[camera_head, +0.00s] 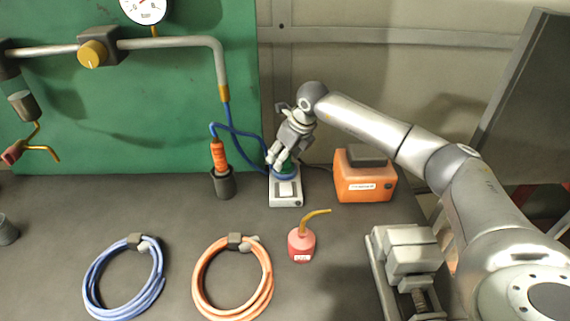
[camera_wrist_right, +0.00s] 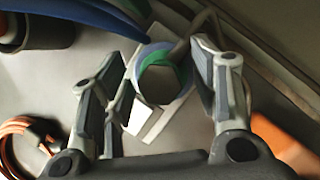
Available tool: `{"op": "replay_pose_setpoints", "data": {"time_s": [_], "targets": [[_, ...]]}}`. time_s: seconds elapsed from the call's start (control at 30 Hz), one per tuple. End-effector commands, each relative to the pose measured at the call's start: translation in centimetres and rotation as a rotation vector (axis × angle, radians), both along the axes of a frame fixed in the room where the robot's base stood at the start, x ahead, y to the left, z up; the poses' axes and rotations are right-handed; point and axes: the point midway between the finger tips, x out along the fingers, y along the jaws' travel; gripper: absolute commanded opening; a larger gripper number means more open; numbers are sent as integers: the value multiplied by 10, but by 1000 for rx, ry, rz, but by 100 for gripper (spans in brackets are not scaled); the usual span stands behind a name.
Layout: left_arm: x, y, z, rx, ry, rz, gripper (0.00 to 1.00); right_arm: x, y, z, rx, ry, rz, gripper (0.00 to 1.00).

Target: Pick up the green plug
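The green plug (camera_head: 287,169) stands on a small white device (camera_head: 286,196) at the back of the bench, with blue at its base; my gripper partly hides it. My right gripper (camera_head: 278,158) reaches in from the right, pointing down over the plug. In the right wrist view its fingers (camera_wrist_right: 158,82) are spread on both sides of the plug, with visible gaps between. My left gripper is not in view.
An orange box (camera_head: 363,181) stands just right of the device. An orange-handled tool in a dark cup (camera_head: 222,186) stands left, near blue hose (camera_head: 235,140). A red oil can (camera_head: 301,246), coiled blue (camera_head: 92,284) and orange (camera_head: 201,284) hoses and a vise (camera_head: 409,258) lie nearer.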

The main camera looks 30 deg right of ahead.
Motion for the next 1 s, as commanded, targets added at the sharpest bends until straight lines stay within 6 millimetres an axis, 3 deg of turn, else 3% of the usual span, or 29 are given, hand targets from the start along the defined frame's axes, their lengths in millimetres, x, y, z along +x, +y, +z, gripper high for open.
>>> {"op": "replay_pose_setpoints", "data": {"time_s": [0.03,0.4,0.77,1.0], "targets": [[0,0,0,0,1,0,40,0,0,0,0,0,0,47],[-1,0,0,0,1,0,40,0,0,1,1,-1,-1,2],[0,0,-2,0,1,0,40,1,0,7,0,-2,-1,2],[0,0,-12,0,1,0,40,-3,6,39,1,-6,4,2]]}}
